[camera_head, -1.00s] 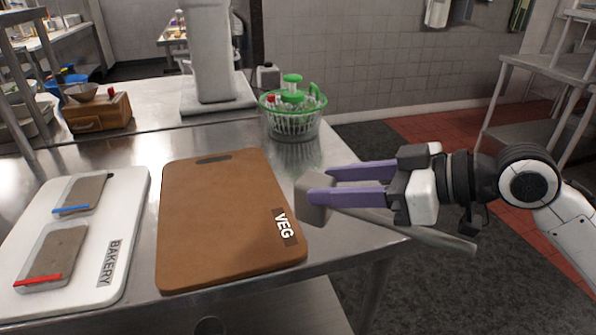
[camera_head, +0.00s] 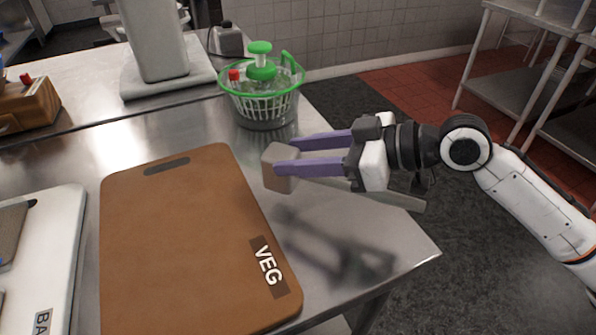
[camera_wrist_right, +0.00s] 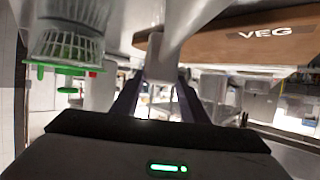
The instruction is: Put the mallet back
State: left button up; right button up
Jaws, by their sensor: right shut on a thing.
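My right gripper (camera_head: 285,156) is shut on the mallet. The mallet has a grey block head (camera_head: 278,177) at the fingertips, and its pale handle (camera_head: 407,199) slants to the lower right behind the gripper. The mallet is held above the steel counter, right of the brown VEG board, and a shadow lies on the counter below. In the right wrist view the grey mallet (camera_wrist_right: 160,62) sits between the two dark fingers. My left gripper is not in view.
The brown VEG board (camera_head: 180,240) lies on the steel counter (camera_head: 400,245). A green-lidded salad spinner (camera_head: 262,100) stands behind the mallet. A white board (camera_head: 62,240) is at the left, a wooden box (camera_head: 28,105) at the far left. Steel shelves (camera_head: 520,60) stand at the right.

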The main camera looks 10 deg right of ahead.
notch_tip(320, 180, down, 4)
jog(key=shift+r, duration=0.15)
jog(key=shift+w, duration=0.1)
jog(key=o, duration=1.3)
jog(key=shift+f, duration=0.25)
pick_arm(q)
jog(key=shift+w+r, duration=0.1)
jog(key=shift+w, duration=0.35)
pick_arm(e)
jog(key=shift+o, duration=0.2)
